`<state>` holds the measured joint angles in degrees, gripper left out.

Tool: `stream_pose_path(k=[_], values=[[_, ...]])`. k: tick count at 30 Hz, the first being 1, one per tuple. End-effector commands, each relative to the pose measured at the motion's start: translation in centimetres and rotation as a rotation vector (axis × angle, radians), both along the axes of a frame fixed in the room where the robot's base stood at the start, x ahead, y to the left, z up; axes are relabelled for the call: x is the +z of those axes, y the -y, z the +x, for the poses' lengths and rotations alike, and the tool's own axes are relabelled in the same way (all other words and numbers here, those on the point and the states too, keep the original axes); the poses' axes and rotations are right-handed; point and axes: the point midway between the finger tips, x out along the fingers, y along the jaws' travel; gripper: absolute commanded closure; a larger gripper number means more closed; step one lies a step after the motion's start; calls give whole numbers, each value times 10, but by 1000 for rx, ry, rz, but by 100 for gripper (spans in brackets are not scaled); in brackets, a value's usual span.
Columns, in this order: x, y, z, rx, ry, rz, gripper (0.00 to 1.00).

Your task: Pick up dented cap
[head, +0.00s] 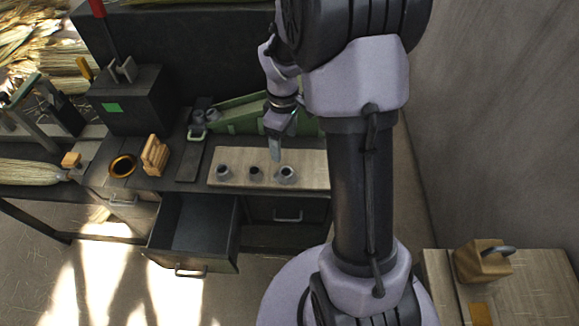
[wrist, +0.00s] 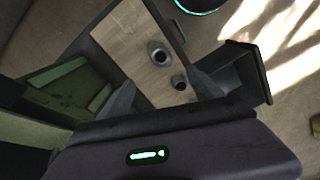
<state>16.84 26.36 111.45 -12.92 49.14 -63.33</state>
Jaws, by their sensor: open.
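Three small dark grey caps stand in a row on a pale wooden board: a left cap (head: 222,171), a middle cap (head: 256,173) and a right cap (head: 287,174). The right one looks wider and uneven at the rim, with a lighter edge; I cannot tell surely that it is the dented cap. My gripper (head: 275,150) is above the board, near the right cap, pointing down. In the wrist view my gripper (wrist: 163,94) is open and empty. Two caps show there, the right cap (wrist: 160,53) and the middle cap (wrist: 179,82); the left one is out of sight.
The wooden board (head: 315,169) lies on the bench. An open, empty-looking drawer (head: 196,226) juts out below. A wooden block (head: 155,155) and a brass ring (head: 122,166) stand to the left.

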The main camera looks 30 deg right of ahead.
Motion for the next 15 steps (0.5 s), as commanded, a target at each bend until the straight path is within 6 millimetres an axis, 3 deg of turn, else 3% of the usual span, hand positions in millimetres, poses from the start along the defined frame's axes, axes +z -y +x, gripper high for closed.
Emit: stream_pose_path(k=[1, 6, 15], values=[[-24, 0, -1, 0, -4, 1, 25], [-72, 0, -1, -1, -3, 1, 25], [-105, 0, -3, -3, 0, 0, 25]])
